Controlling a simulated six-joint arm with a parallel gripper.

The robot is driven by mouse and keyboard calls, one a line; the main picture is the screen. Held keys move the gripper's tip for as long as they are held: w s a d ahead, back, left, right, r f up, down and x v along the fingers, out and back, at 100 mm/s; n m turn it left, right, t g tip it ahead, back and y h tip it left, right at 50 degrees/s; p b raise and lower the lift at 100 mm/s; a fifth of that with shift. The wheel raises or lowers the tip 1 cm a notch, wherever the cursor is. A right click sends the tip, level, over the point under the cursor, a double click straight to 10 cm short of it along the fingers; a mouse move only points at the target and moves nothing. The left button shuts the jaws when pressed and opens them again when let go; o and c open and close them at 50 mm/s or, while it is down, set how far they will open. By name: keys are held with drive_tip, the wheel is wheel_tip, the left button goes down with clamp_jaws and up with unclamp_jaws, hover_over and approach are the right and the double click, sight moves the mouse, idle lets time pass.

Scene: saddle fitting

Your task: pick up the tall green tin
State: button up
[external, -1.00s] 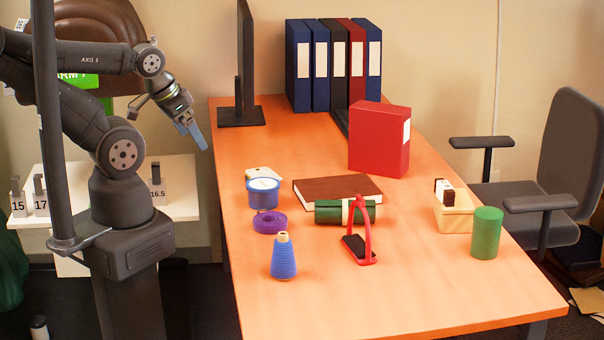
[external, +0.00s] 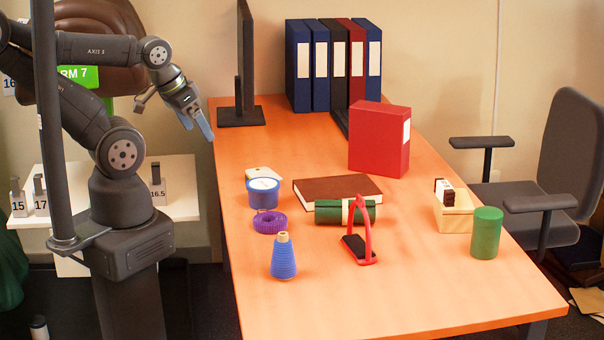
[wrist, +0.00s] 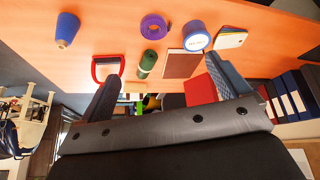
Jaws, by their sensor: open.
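The tall green tin (external: 487,232) is an upright plain green cylinder near the right edge of the orange table in the external view. It stands just right of a small yellow tray. I cannot make it out surely in the wrist view. My gripper (external: 197,126) is open and empty, in the air near the table's far left edge, by the monitor, well away from the tin. Its two spread fingers (wrist: 162,68) show in the wrist view with nothing between them.
A dark green roll (external: 328,212) lies by a brown book (external: 338,191). Near them are a red-handled stand (external: 367,230), blue cone (external: 284,258), purple ring (external: 269,222) and blue tub (external: 263,193). A red binder (external: 379,139) stands behind. The yellow tray (external: 454,214) adjoins the tin. The front is clear.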

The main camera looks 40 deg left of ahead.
drive_tip(key=w+d+r+n+g, duration=0.1)
drive_tip(key=w+d+r+n, duration=0.5)
drive_tip(key=w+d+r, duration=0.45)
drive_tip(key=n+g+h, duration=0.2)
drive_tip(key=n+g, duration=0.1)
drive_tip(key=n, duration=1.3)
hover_over(486, 211)
drive_tip(key=s+a, duration=0.1)
drive_tip(key=a, duration=0.5)
wheel_tip(486, 211, down, 15)
drive_tip(key=x, duration=1.1)
drive_tip(key=shift+s+f, duration=0.1)
drive_tip(key=shift+s, duration=0.2)
drive_tip(key=shift+w+d+x, duration=0.15)
drive_tip(key=shift+x, duration=1.25)
drive_tip(key=shift+w+d+x, duration=0.15)
drive_tip(key=shift+x, duration=1.25)
